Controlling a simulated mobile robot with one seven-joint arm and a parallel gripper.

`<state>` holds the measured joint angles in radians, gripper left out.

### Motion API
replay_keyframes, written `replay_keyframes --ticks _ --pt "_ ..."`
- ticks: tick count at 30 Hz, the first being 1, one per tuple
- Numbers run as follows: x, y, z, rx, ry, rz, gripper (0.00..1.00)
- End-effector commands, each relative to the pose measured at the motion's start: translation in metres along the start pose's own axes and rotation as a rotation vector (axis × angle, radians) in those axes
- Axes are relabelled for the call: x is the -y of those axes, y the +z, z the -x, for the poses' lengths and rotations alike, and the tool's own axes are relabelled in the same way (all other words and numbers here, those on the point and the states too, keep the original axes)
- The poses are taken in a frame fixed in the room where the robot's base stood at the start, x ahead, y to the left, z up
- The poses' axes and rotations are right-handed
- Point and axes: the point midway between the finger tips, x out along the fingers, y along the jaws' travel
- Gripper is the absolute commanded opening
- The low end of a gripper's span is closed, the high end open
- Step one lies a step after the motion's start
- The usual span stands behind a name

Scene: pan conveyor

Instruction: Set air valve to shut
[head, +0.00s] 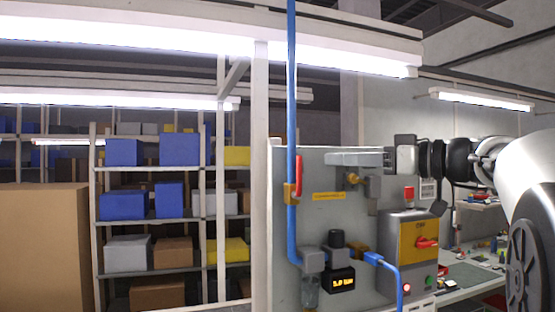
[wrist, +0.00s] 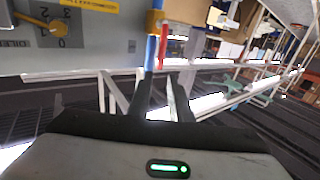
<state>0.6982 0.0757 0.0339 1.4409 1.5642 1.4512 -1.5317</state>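The air valve (head: 292,192) is a brass body on the vertical blue pipe (head: 291,110). Its red handle (head: 299,172) stands upright, along the pipe. In the wrist view the brass valve (wrist: 154,23) and red handle (wrist: 163,45) show beyond the fingers, at top centre. My gripper (head: 328,159) reaches in from the right, in front of the grey panel. Its tips are to the right of the handle and look apart from it. In the wrist view my gripper (wrist: 160,80) has two dark fingers with a gap between them and nothing held.
A brass dial knob (head: 352,179) sits behind and below my fingers. A control box with a red switch (head: 426,243) is lower right. A regulator with a lit display (head: 343,282) is below the valve. Shelves (head: 150,218) with boxes stand left; space left of the pipe looks clear.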

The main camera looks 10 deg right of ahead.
Motion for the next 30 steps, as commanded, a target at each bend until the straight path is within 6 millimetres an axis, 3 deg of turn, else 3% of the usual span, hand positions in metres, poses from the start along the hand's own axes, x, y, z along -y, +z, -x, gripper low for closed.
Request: replay_keyframes --ticks 12,18,24,30 --pt "0.001 -0.002 -0.094 0.002 -0.003 -0.004 0.18" --pt "0.0 -0.001 -0.128 0.003 -0.002 -0.004 0.18" --pt "0.0 0.001 -0.144 0.003 0.0 -0.003 0.18" --pt "0.0 0.001 -0.146 0.003 0.001 -0.003 0.18"
